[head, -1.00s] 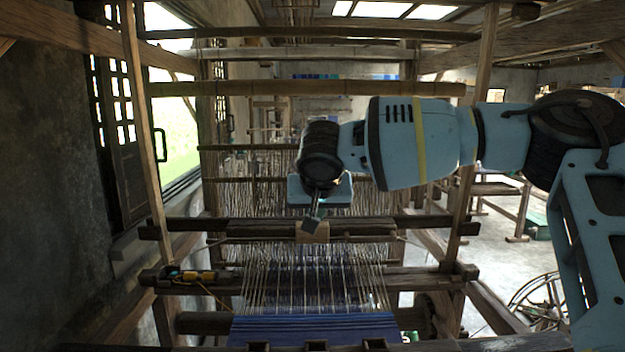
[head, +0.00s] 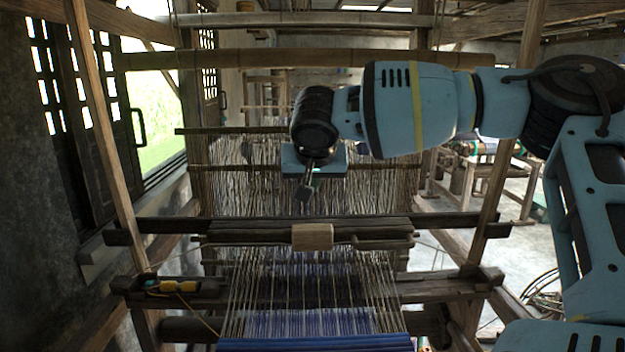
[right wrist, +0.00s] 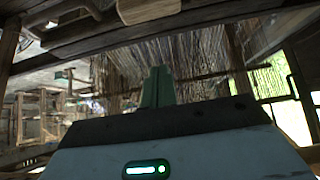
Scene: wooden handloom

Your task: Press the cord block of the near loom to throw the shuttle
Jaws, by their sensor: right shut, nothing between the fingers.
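The cord block (head: 312,237) is a pale wooden block at the middle of the near loom's dark crossbeam (head: 250,232). It also shows at the top edge of the right wrist view (right wrist: 148,10). My right gripper (head: 306,188) is shut and empty, above the block in the head view with a visible gap. Its closed fingers (right wrist: 158,86) show in the right wrist view, apart from the block. A yellow piece that looks like the shuttle (head: 178,286) sits at the left end of the lower beam. My left gripper is not in view.
Warp threads (head: 310,280) run below the crossbeam to blue cloth (head: 315,343) at the front. Upright posts (head: 108,140) flank the loom, and a bamboo bar (head: 240,60) crosses above. A wall with a window is on the left. Open floor shows at right.

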